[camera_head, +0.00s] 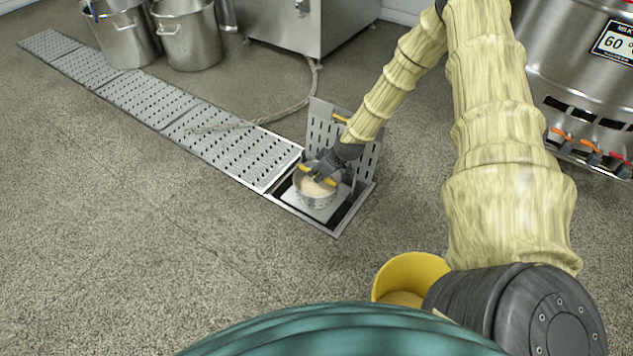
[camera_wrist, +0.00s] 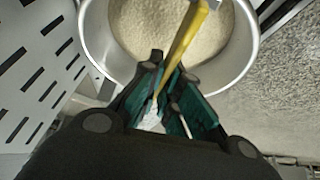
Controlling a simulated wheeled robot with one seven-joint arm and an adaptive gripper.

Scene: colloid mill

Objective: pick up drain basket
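The drain basket (camera_head: 314,198) is a round metal pan holding pale granular matter, with a yellow handle across its top. It sits at the opened end of the floor drain, over a light square plate. My gripper (camera_head: 318,174) reaches down over the basket's handle. In the wrist view the basket (camera_wrist: 240,62) fills the top, and the handle (camera_wrist: 190,30) runs between the teal fingers of my gripper (camera_wrist: 170,72). The fingers are close together on the handle. I cannot tell whether the basket's underside touches the plate; the handle's middle is partly hidden.
A perforated drain cover (camera_head: 366,158) stands upright behind the basket. Grated drain covers (camera_head: 240,150) run to the far left. A hose (camera_head: 285,112) lies across them. A yellow bucket (camera_head: 410,272) stands at front, and a steel tank (camera_head: 570,75) at right. The left floor is clear.

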